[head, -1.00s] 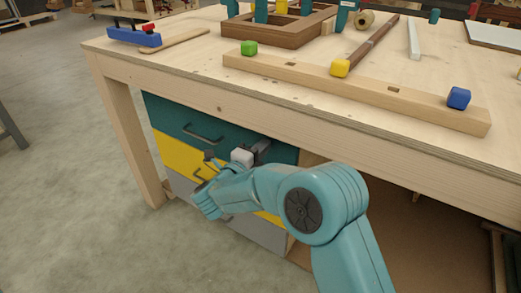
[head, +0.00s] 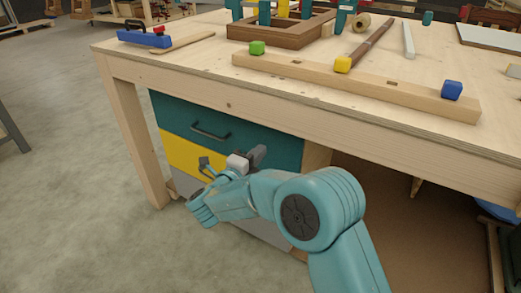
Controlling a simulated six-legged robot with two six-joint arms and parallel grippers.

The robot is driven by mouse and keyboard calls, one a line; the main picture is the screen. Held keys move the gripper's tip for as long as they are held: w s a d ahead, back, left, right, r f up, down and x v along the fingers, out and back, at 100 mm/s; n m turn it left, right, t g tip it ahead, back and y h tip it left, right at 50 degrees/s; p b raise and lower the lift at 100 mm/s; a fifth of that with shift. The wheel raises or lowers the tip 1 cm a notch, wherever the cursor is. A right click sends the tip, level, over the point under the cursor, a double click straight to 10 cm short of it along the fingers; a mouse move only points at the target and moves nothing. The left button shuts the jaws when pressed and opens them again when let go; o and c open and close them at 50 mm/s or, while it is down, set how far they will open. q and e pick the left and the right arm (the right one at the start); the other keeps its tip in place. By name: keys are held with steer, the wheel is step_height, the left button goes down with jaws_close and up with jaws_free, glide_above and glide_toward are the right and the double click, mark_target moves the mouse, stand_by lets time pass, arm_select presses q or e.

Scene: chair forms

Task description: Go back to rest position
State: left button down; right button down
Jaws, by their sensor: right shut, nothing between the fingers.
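My right arm comes in from the bottom right, teal and bent. My right gripper (head: 258,156), dark grey with a pale housing, is in front of the drawer unit, below the workbench top. It is shut and empty. It overlaps the edge between the teal drawer (head: 270,133) and the yellow drawer (head: 175,150) in the picture; whether it touches them I cannot tell. My left gripper is not in view.
The wooden workbench (head: 270,108) stands just above my arm. On it lie a long beam (head: 300,78), a green cube (head: 257,48), a yellow cube (head: 343,65), a blue cube (head: 452,90), a brown frame (head: 270,38) and a blue tool (head: 143,40). The floor (head: 80,220) at left is clear.

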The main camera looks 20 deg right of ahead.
steer(key=p+v, duration=0.2)
steer(key=v, duration=0.6)
steer(key=d+f+g+h, duration=0.1)
steer(key=d+f, duration=0.2)
steer(key=d, duration=0.2)
steer(key=d+f+g, duration=0.2)
steer(key=d+f, duration=0.1)
steer(key=d, duration=0.2)
steer(key=s+d+f+n+t+y, duration=0.1)
steer(key=d+f+n+y, duration=0.1)
steer(key=f+n, duration=0.3)
steer(key=s+d+f+n+t+y, duration=0.1)
steer(key=s+d+f+n+y, duration=0.15)
steer(key=f, duration=0.55)
steer(key=s+a+f+n+g+y, duration=0.3)
steer(key=s+a+f+n+y, duration=0.6)
steer(key=f, duration=0.4)
steer(key=s+a+f+n+g+y, duration=0.1)
steer(key=s+a+n+g+y, duration=0.25)
steer(key=s, duration=0.35)
steer(key=s+a+f+n+g+y, duration=0.1)
steer(key=s+a+n+g+y, duration=0.1)
steer(key=s+a+n, duration=0.4)
step_height(320, 180, up, 30)
steer(key=s+p, duration=0.3)
steer(key=p, duration=2.7)
steer(key=shift+n+g, duration=0.3)
steer(key=shift+g, duration=0.15)
